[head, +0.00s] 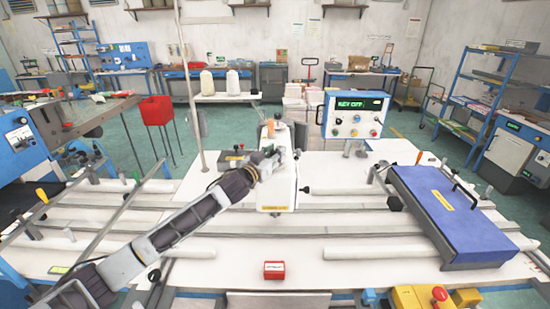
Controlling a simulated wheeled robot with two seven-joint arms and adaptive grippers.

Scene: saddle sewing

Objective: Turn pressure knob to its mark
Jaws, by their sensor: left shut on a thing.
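The white sewing machine head (284,188) stands at the middle of the long white table. My left gripper (279,154) reaches in from the lower left and is against the upper left part of the machine head. It is shut on the pressure knob there, and the fingers hide the knob. The knob's mark cannot be made out. An orange piece (270,129) shows on top of the machine, just above the gripper. My right gripper is not in view.
A control box (355,115) with a green display and coloured buttons stands behind right. A blue cover (450,215) lies over the rails at right. A small red box (274,270) sits at the front. Long rails (380,232) cross the table.

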